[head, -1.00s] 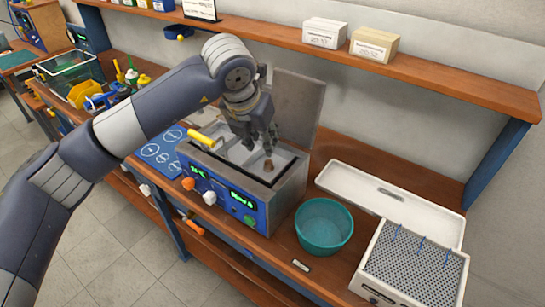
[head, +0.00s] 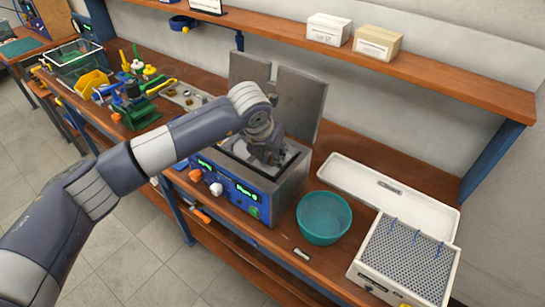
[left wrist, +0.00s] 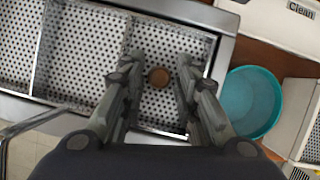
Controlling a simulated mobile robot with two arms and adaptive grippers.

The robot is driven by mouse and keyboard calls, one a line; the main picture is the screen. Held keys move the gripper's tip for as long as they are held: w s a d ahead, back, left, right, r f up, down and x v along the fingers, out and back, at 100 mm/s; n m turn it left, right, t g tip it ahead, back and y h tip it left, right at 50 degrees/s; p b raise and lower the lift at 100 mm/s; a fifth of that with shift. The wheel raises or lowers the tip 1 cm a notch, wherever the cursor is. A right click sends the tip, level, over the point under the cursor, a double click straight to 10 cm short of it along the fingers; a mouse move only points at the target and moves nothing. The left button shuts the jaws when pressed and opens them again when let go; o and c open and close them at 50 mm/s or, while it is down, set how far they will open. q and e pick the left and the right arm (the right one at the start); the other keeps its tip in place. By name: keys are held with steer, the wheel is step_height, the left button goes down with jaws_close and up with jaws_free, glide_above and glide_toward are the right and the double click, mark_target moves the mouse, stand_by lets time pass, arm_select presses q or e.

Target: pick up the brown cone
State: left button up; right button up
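The brown cone (left wrist: 158,77) lies in a perforated metal compartment (left wrist: 165,40) of the bath in the left wrist view. My left gripper (left wrist: 157,70) is open, its two fingers to either side of the cone, with a gap on each side. In the head view, my left gripper (head: 268,152) reaches down into the open bath (head: 262,190), and the cone is hidden there. How far the fingertips are above the compartment floor is hard to tell. My right gripper is not in view.
Raised lids (head: 298,103) stand behind the bath. A teal bowl (head: 323,218) sits to its right, beside a white tray (head: 385,192) and a perforated white box (head: 405,262). A shelf (head: 440,85) with cartons runs above. Compartment walls (left wrist: 125,45) flank the fingers.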

arm_select(q)
steer(key=shift+s+r, duration=0.1)
jaws_close()
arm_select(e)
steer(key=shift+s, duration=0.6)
